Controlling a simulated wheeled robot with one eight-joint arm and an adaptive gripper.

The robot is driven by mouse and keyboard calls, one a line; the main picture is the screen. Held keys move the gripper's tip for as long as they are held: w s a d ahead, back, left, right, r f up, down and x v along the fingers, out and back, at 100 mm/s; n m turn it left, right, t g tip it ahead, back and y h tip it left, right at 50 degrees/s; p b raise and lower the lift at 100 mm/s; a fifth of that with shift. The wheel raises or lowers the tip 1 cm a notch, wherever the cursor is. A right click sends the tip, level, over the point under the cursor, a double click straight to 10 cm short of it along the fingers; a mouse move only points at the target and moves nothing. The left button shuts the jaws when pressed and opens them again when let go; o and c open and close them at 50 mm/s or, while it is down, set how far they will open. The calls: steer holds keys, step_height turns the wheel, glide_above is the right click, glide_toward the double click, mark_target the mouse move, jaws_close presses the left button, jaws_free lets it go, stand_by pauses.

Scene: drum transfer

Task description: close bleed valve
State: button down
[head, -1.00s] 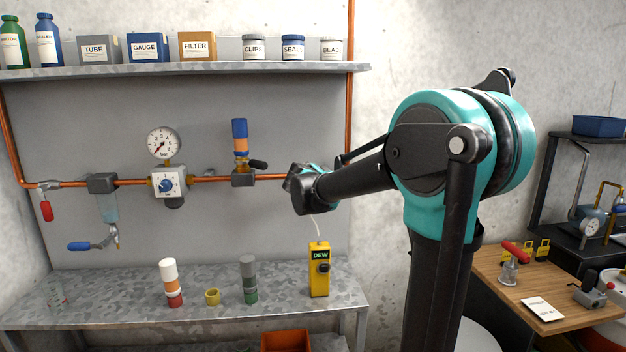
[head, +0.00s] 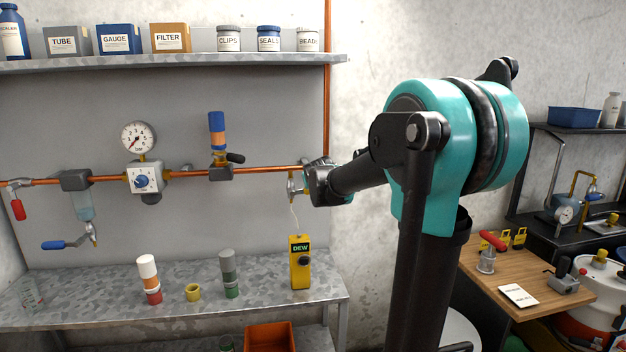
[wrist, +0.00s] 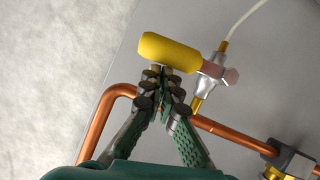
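The bleed valve is probably the small silver valve (wrist: 214,80) on the copper pipe's right end, with a yellow handle (wrist: 168,49) and a thin white tube. In the wrist view the handle lies crosswise, just beyond my fingertips. My gripper (wrist: 162,84) has its two fingers drawn together, tips right at the handle's lower edge. I cannot tell whether they touch it; nothing shows clamped between them. In the head view the valve (head: 291,187) is just left of my gripper (head: 312,180), and its handle is hidden.
The copper pipe (head: 262,170) runs along the grey panel, with a gauge (head: 138,138), a red-handled valve (head: 17,208) and a blue-handled valve (head: 55,245). A yellow DEW meter (head: 300,262) stands on the bench below. A wooden table (head: 505,276) is at the right.

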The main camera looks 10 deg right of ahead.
steer(key=shift+d+f, duration=0.2)
steer(key=shift+f, duration=0.1)
stand_by(0.4)
steer(key=r, duration=0.2)
steer(key=w+r, duration=0.1)
steer(key=r, duration=0.1)
steer(key=d+v, duration=0.1)
steer(key=v, duration=0.9)
steer(key=s+f+m+g+y, duration=0.1)
steer(key=s+f+g, duration=0.8)
steer(key=s+f, duration=2.3)
step_height(320, 180, down, 3)
steer(key=shift+s+f+m+y, duration=0.15)
steer(key=shift+s+m+y, duration=0.15)
steer(key=shift+s+m, duration=0.1)
